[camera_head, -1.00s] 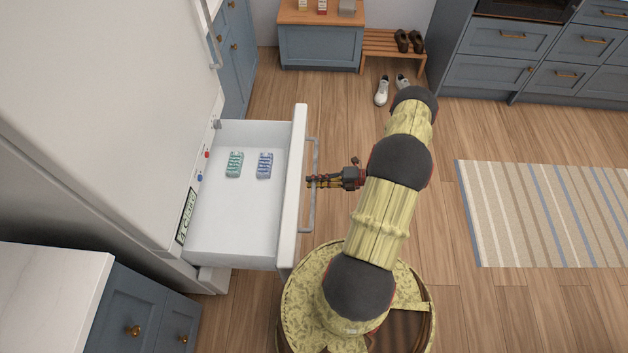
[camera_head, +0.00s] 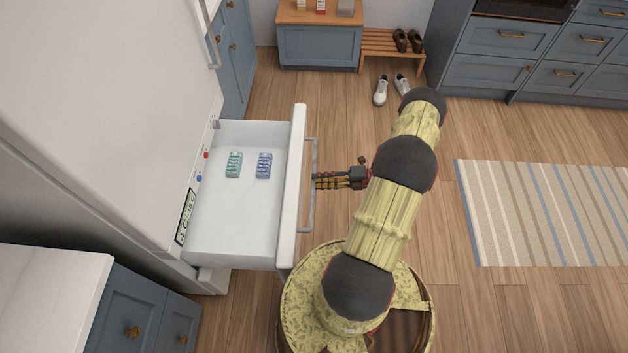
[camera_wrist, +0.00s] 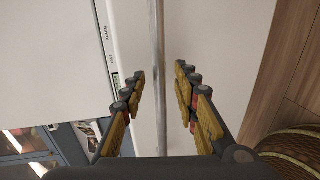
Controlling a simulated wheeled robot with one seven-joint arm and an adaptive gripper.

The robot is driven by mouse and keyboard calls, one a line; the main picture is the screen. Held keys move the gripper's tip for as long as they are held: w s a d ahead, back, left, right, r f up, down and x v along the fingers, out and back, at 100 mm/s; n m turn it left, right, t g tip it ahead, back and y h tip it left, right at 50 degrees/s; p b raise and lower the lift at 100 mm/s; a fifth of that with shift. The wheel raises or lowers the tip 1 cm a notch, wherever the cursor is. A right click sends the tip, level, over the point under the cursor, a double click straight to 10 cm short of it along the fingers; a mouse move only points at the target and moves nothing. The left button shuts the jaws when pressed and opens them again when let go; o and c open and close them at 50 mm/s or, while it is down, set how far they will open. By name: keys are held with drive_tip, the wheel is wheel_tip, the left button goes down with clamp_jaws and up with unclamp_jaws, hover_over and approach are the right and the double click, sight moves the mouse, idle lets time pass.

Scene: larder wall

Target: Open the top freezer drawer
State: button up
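The white top freezer drawer (camera_head: 232,220) stands pulled out from the white fridge-freezer (camera_head: 110,110). A green pack (camera_head: 234,164) and a blue pack (camera_head: 264,165) lie inside it. Its grey bar handle (camera_head: 314,205) runs along the drawer front. My gripper (camera_head: 316,181) is just right of the handle in the head view. In the wrist view the handle bar (camera_wrist: 160,85) runs between the two spread fingers of my gripper (camera_wrist: 160,92), with a gap on each side. The fingers are open and hold nothing.
A blue cabinet with a pale worktop (camera_head: 50,290) stands at the lower left, near the drawer. A striped rug (camera_head: 545,212) lies at the right. Shoes (camera_head: 381,91) and a wooden bench (camera_head: 392,45) are at the back. The floor between is clear.

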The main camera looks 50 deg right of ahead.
drive_tip(key=v, duration=0.9)
idle(0.3)
